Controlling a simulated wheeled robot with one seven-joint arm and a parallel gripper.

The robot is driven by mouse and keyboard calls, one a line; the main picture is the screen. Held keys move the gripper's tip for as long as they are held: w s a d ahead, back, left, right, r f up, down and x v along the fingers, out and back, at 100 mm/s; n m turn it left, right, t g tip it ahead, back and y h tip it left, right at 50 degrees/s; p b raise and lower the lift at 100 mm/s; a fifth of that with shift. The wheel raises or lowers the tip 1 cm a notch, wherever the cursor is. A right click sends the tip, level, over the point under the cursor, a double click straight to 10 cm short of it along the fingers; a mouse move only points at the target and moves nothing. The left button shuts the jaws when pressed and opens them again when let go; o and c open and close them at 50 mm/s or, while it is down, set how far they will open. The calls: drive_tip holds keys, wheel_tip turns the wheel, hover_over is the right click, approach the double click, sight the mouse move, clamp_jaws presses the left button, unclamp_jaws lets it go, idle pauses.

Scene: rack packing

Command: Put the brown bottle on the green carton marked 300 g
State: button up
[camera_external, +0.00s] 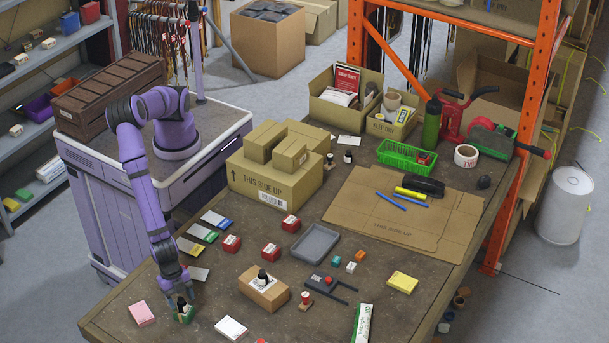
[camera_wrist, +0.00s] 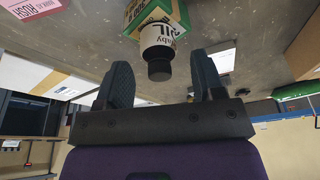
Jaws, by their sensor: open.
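A small bottle with a white label and black cap (camera_wrist: 158,42) is in the wrist view, between my gripper's fingers. It appears to stand upright on a green and tan carton (camera_wrist: 134,17), whose print is upside down and hard to read. In the external view this green carton (camera_external: 186,316) is near the table's front left edge, with my gripper (camera_external: 180,301) just over it. The fingers (camera_wrist: 164,80) are open, on either side of the cap with gaps. The arm partly hides the bottle in the external view.
Another dark bottle (camera_external: 263,276) stands on a brown carton (camera_external: 268,293) to the right. A pink box (camera_external: 141,314) and a white box (camera_external: 231,328) lie close to the gripper. Red boxes (camera_external: 232,243) and a grey tray (camera_external: 314,243) are farther back.

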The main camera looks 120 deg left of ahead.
drive_tip(key=v, duration=1)
drive_tip(key=w+a+r+n+h, duration=0.1)
drive_tip(key=a+r+n, duration=0.2)
drive_tip(key=a+r, duration=2.55)
drive_tip(key=s+a+r, duration=0.3)
drive_tip(key=s+a, duration=0.2)
drive_tip(key=a, duration=0.5)
drive_tip(key=s+a+r+t+y, duration=0.1)
drive_tip(key=s+a, duration=0.6)
drive_tip(key=s, duration=0.2)
drive_tip(key=s+a+r+n+t+y, duration=0.1)
drive_tip(key=s+a, duration=0.6)
drive_tip(key=s, duration=0.3)
drive_tip(key=shift+s+r+n, duration=0.2)
drive_tip(key=shift+r+n, duration=0.1)
drive_tip(key=shift+r, duration=0.05)
idle(0.9)
